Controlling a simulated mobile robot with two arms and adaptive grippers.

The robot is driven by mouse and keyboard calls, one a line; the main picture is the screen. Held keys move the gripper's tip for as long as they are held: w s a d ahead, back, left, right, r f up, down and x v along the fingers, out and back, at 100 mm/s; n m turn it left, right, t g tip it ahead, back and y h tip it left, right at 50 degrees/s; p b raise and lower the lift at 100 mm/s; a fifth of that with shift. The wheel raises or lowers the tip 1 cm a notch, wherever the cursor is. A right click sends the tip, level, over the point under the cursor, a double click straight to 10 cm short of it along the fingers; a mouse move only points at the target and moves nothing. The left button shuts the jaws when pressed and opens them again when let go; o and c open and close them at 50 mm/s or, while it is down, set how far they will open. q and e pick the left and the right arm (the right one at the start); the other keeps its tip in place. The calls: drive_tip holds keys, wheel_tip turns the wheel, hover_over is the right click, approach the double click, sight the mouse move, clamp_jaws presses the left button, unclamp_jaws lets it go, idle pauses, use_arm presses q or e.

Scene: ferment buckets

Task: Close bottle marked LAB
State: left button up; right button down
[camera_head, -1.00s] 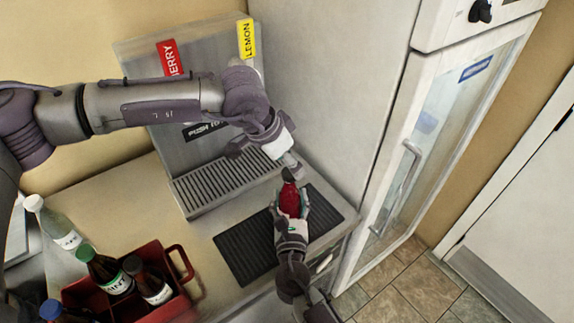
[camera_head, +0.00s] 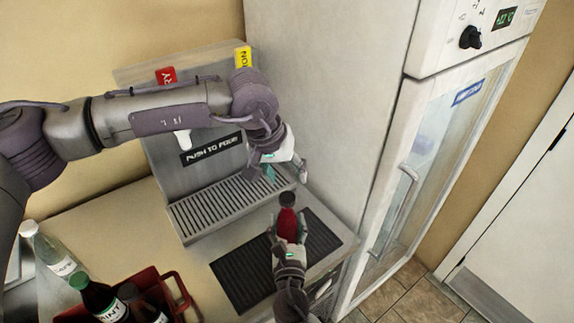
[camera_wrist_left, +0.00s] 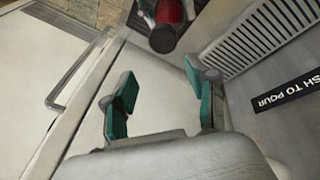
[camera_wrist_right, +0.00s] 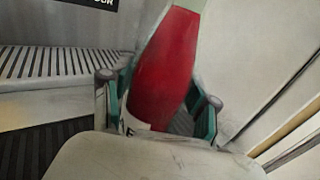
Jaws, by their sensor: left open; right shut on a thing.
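A red bottle (camera_head: 287,222) stands roughly upright in my right gripper (camera_head: 289,247), over the dark ribbed mat. Its top (camera_head: 287,199) looks dark in the head view. My right gripper is shut around its lower body; the right wrist view shows the red body (camera_wrist_right: 165,75) and a sliver of white label that I cannot read. My left gripper (camera_head: 288,166) is open and empty, above the bottle and apart from it. In the left wrist view, the bottle's dark top (camera_wrist_left: 162,39) lies beyond the open fingers (camera_wrist_left: 160,80).
A dispenser (camera_head: 220,205) with a grated tray stands behind the mat (camera_head: 240,275). A red carrier (camera_head: 180,292) with bottles is at the lower left, beside a clear bottle (camera_head: 50,250). A tall fridge (camera_head: 425,150) bounds the right side.

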sight(287, 197)
use_arm(q)
drive_tip(key=n, duration=0.7)
drive_tip(key=shift+w+r+y, duration=0.15)
drive_tip(key=shift+r+y, duration=0.05)
drive_tip(key=shift+y, duration=0.1)
drive_tip(key=n, duration=0.4)
drive_tip(key=shift+r+g+y, duration=0.15)
drive_tip(key=shift+g+y, duration=0.15)
drive_tip(key=shift+g, duration=0.1)
drive_tip(key=n, duration=0.4)
drive_tip(key=shift+d+r+n, duration=0.1)
drive_tip(key=shift+r+n, duration=0.1)
drive_tip(key=shift+n, duration=0.1)
drive_tip(key=n, duration=0.4)
drive_tip(key=shift+r+g+y, duration=0.2)
drive_tip(key=shift+g+y, duration=0.1)
drive_tip(key=n, duration=0.4)
drive_tip(key=shift+r+n, duration=0.15)
drive_tip(key=shift+n, duration=0.15)
drive_tip(key=n, duration=0.4)
drive_tip(key=n+g+y, duration=0.1)
drive_tip(key=n, duration=0.2)
drive_tip(key=shift+s+d+r, duration=0.1)
drive_tip(key=shift+s+r, duration=0.2)
drive_tip(key=shift+s, duration=0.05)
drive_tip(key=shift+f, duration=4.05)
